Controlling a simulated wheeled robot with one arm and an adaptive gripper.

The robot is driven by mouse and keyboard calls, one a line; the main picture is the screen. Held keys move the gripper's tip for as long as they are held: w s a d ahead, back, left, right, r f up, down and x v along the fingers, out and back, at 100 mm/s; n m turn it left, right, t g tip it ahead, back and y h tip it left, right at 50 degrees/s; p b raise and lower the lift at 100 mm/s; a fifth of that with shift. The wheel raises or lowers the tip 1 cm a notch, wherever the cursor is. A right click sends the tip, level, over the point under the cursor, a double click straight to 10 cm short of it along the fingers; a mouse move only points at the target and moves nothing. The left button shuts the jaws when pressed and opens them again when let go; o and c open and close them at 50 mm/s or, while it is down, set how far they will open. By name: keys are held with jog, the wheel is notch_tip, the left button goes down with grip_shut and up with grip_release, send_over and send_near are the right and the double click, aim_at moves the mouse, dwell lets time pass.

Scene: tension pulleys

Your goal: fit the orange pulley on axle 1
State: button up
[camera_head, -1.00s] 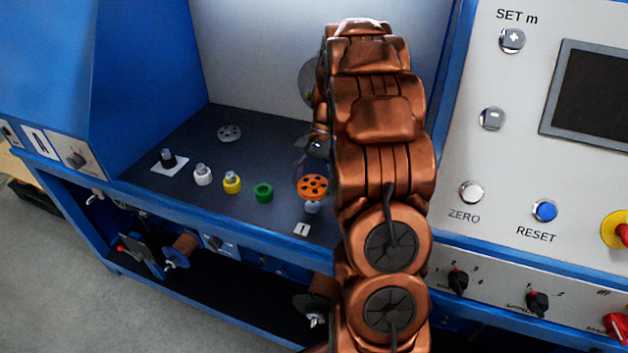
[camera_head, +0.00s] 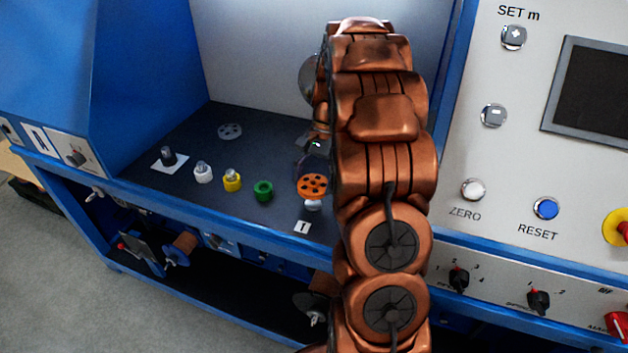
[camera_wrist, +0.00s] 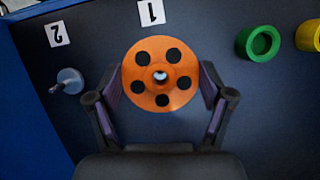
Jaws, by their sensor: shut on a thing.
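The orange pulley (camera_head: 312,186), a flat disc with several round holes, is held level between the two fingers of my gripper (camera_wrist: 162,78). In the wrist view the pulley (camera_wrist: 159,63) fills the space between the fingers, and a pale spot shows through its central hole. In the head view a whitish axle part (camera_head: 312,205) shows just below the pulley's front edge, behind the label 1 (camera_head: 302,227). The label 1 (camera_wrist: 150,12) also shows in the wrist view. My arm covers much of the gripper in the head view.
A grey axle (camera_wrist: 70,78) stands by label 2 (camera_wrist: 57,33). Green (camera_head: 263,191), yellow (camera_head: 232,182) and white (camera_head: 203,173) parts stand in a row to the left. A grey holed disc (camera_head: 230,131) lies behind them. The control panel (camera_head: 490,160) is right of my arm.

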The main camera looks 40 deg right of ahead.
aim_at(314, 203)
jog(key=shift+f, duration=0.4)
dwell(0.5)
jog(key=shift+f+b, duration=0.45)
jog(key=shift+f, duration=0.25)
jog(key=shift+f+b, duration=0.4)
jog(key=shift+f, duration=0.4)
dwell(0.5)
jog(key=shift+f, duration=0.5)
dwell(0.4)
jog(key=o, duration=1.2)
jog(key=shift+v, duration=5.95)
